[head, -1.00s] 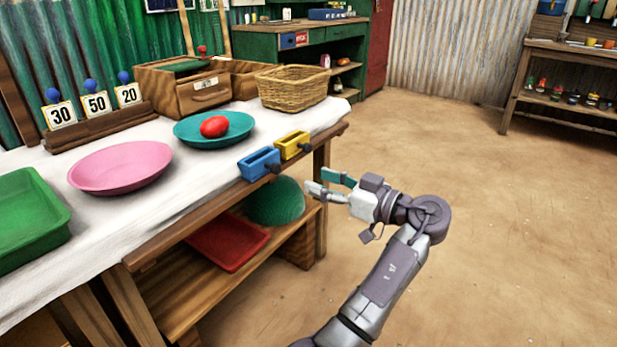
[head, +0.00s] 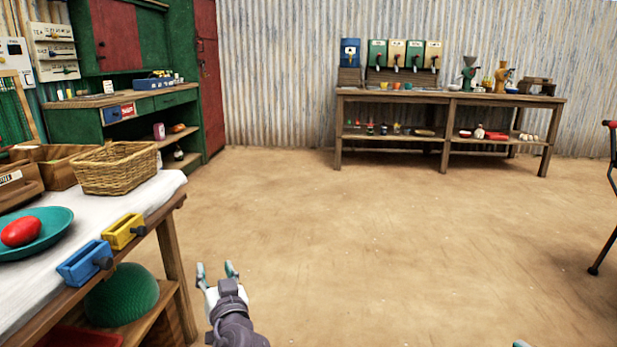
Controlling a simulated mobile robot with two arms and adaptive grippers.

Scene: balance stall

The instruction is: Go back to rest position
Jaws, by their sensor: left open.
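My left gripper (head: 216,269) is at the lower left of the head view, to the right of the near table. Its two fingers are apart and nothing is between them. It is clear of the table's front corner. A small teal tip at the bottom edge, right of centre, looks like a fingertip of my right gripper (head: 521,344); the rest of it is out of view.
On the near table (head: 150,195) are a teal plate (head: 52,230) with a red egg-shaped thing (head: 21,231), blue (head: 84,263) and yellow (head: 124,231) boxes and a wicker basket (head: 115,170). A wooden bench (head: 450,98) stands at the back. The floor between is clear.

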